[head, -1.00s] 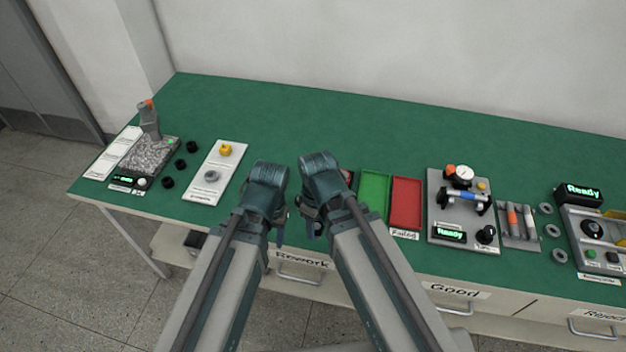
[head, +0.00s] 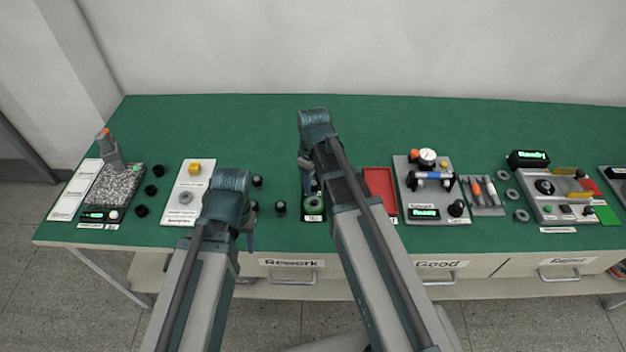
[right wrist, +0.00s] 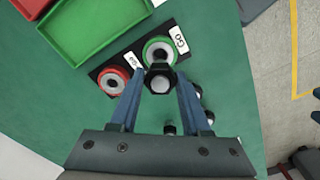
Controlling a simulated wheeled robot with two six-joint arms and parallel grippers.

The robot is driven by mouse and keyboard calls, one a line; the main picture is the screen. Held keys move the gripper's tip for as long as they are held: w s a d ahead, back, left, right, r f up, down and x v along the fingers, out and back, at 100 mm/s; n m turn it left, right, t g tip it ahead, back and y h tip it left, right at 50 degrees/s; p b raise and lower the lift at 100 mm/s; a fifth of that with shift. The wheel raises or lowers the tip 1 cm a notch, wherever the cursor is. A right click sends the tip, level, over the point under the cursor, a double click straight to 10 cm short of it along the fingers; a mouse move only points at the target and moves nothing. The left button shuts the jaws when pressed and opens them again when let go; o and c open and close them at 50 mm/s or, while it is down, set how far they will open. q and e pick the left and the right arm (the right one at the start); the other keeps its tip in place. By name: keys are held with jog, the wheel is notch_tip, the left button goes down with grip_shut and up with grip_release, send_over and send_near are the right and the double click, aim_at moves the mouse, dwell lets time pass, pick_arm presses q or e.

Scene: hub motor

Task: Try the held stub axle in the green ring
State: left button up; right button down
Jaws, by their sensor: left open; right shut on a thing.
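My right gripper (right wrist: 160,76) is shut on the stub axle (right wrist: 160,83), a short part with a pale metal face and a dark surround. It holds the axle next to the green ring (right wrist: 147,46), over its near edge in the right wrist view. I cannot tell whether they touch; the ring's bore still shows beyond the axle. In the head view, my right gripper (head: 306,172) is above the green ring (head: 314,195), which is partly hidden. The red ring (right wrist: 103,80) sits beside the green one on a dark plate. My left gripper (head: 249,233) is open and empty near the table's front edge.
A green tray (right wrist: 85,40) lies close to the rings; a red tray (head: 380,183) lies right of my right arm. A gauge stand (head: 412,205) is further right. The back of the table is clear.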

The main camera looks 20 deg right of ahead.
aim_at(313, 193)
jog(key=shift+f, duration=0.2)
jog(key=shift+f+b, duration=1.95)
jog(key=shift+b, duration=0.25)
jog(key=shift+f+b, duration=0.55)
dwell(0.5)
dwell(0.7)
jog(key=shift+c, duration=1.4)
grip_release()
jog(key=shift+o, duration=1.4)
jog(key=shift+r, duration=0.15)
